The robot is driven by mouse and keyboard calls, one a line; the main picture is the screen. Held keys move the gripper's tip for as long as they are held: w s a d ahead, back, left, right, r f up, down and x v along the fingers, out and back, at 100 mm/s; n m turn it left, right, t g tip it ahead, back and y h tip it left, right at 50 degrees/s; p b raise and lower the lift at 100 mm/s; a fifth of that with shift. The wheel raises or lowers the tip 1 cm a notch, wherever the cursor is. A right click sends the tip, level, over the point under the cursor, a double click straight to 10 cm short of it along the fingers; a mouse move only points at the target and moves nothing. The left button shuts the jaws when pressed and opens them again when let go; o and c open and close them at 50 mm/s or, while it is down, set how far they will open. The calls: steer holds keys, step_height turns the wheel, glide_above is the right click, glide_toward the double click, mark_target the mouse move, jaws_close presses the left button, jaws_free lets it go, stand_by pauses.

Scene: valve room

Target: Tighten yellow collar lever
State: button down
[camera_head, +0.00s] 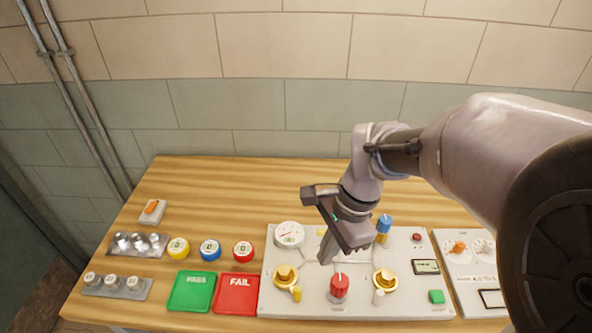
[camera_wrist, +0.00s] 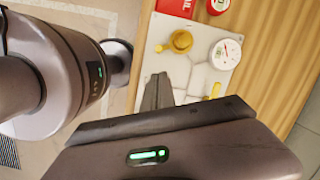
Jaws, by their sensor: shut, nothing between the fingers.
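The yellow lever (camera_head: 297,294) sits at the front right of the left brass collar (camera_head: 285,275) on the light control panel (camera_head: 300,310). In the wrist view the brass collar (camera_wrist: 181,41) stands beyond my fingers, with a small yellow part of the lever (camera_wrist: 159,48) beside it. My gripper (camera_head: 326,257) is shut and empty, fingers pointing down over the panel between the gauge and the red knob. It is apart from the lever, up and right of it in the head view. The shut fingers also show in the wrist view (camera_wrist: 158,92).
A red knob (camera_head: 339,288) and a right brass collar with a white lever (camera_head: 379,297) stand right of the yellow lever. A round gauge (camera_head: 289,235) and blue cylinder (camera_head: 384,224) are behind. Green PASS (camera_head: 191,307) and red FAIL trays (camera_head: 237,308) lie left of the panel.

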steer(key=shift+w+a+f+m+g, duration=0.15)
steer(key=shift+f+m, duration=0.05)
steer(key=shift+f, duration=0.2)
steer(key=shift+w+a+f+m+g, duration=0.1)
steer(key=shift+f+m+g, duration=0.1)
steer(key=shift+f, duration=0.15)
steer(key=b, duration=0.5)
glide_above(309, 296)
step_height(309, 296, down, 10)
steer(key=shift+r, duration=0.1)
